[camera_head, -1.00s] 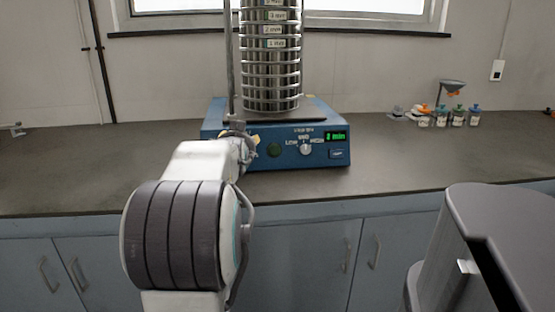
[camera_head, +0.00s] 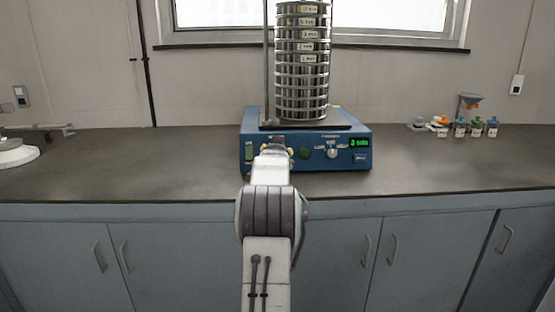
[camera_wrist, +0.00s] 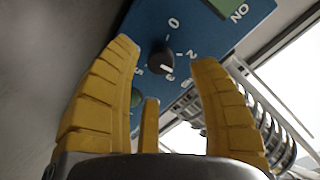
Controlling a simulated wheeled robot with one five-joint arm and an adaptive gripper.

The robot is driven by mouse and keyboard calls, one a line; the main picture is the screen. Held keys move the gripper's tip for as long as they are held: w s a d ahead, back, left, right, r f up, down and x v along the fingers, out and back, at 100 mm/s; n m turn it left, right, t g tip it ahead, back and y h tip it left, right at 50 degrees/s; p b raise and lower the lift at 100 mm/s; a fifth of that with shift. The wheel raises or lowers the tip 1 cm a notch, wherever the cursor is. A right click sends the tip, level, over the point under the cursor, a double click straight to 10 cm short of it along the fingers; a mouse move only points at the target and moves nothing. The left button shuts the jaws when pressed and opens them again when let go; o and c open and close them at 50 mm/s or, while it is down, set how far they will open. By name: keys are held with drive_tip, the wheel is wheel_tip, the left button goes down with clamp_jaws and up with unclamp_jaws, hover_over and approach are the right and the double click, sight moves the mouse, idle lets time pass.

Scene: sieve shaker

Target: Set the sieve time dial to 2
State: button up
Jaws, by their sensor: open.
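The blue sieve shaker (camera_head: 340,135) stands on the counter with a stack of steel sieves (camera_head: 302,60) on top. Its green display (camera_head: 360,143) seems to read 3 min. In the wrist view the black time dial (camera_wrist: 160,57) sits on the blue panel, with marks 0, 2 and 5 legible around it. Its white pointer mark faces down and slightly right, past the 2. My gripper (camera_wrist: 166,60) is open, its yellow fingers spread on either side of the dial, apparently not touching it. In the head view my gripper (camera_head: 273,147) is at the panel's left part and hides the dial.
A green round button (camera_head: 304,153) and a white speed knob (camera_head: 332,153) are right of my gripper. A green ON switch (camera_head: 249,153) is to its left. Small bottles (camera_head: 460,130) stand far right. The counter in front is clear.

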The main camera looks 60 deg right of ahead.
drive_tip(key=shift+x, duration=2.1)
clamp_jaws()
drive_tip(key=shift+r, duration=0.1)
